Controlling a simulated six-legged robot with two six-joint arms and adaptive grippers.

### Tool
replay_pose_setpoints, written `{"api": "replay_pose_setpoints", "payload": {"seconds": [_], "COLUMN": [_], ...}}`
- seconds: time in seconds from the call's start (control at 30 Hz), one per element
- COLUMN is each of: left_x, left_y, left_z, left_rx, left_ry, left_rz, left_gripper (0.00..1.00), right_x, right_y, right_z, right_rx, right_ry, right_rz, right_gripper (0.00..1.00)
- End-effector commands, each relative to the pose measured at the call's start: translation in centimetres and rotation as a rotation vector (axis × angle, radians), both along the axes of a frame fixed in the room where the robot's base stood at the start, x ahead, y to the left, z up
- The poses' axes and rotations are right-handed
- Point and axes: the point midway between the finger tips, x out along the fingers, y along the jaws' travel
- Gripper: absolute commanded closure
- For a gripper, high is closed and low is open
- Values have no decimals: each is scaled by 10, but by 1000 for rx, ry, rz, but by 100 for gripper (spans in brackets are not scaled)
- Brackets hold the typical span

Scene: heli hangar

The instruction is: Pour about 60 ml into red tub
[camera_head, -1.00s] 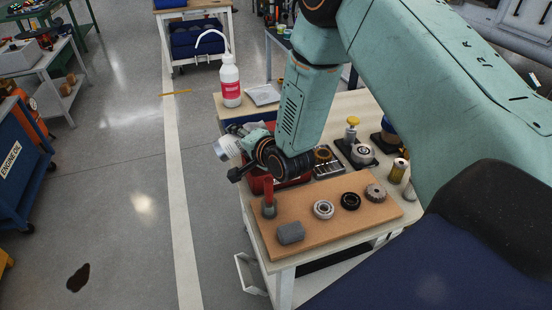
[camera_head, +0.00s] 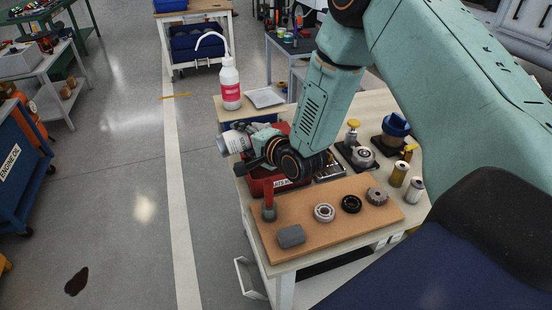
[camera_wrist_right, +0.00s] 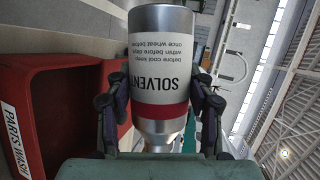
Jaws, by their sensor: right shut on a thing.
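My right gripper (camera_head: 252,142) is shut on a white-and-grey bottle labelled SOLVENT (camera_head: 234,142). In the right wrist view, the fingers (camera_wrist_right: 157,105) hold both sides of the bottle (camera_wrist_right: 160,55), its lettering upside down and its neck low in the picture. In the head view the bottle lies tilted over, near the table's left edge. The red tub (camera_head: 262,187) is below and behind my wrist, partly hidden by it. The wrist view shows the tub (camera_wrist_right: 60,75) with its PARTS WASH label left of the bottle. No liquid stream shows. My left gripper is not in view.
A board (camera_head: 335,228) with a red-handled tool, a grey block and several round parts lies in front of the tub. A white wash bottle (camera_head: 230,88) stands behind it. Cans (camera_head: 399,174) and machined parts stand to the right. Open floor lies left.

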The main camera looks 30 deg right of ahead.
Motion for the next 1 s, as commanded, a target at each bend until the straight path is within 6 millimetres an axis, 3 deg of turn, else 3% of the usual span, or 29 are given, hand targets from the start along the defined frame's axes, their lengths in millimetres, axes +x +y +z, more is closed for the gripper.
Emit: {"api": "replay_pose_setpoints", "payload": {"seconds": [1.0], "left_x": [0], "left_y": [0], "left_z": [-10], "left_rx": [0], "left_ry": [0], "left_rz": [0], "left_gripper": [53], "right_x": [2], "right_y": [7], "right_z": [-2], "right_rx": [77], "right_ry": [-19], "right_rz": [-1], "right_gripper": [87]}}
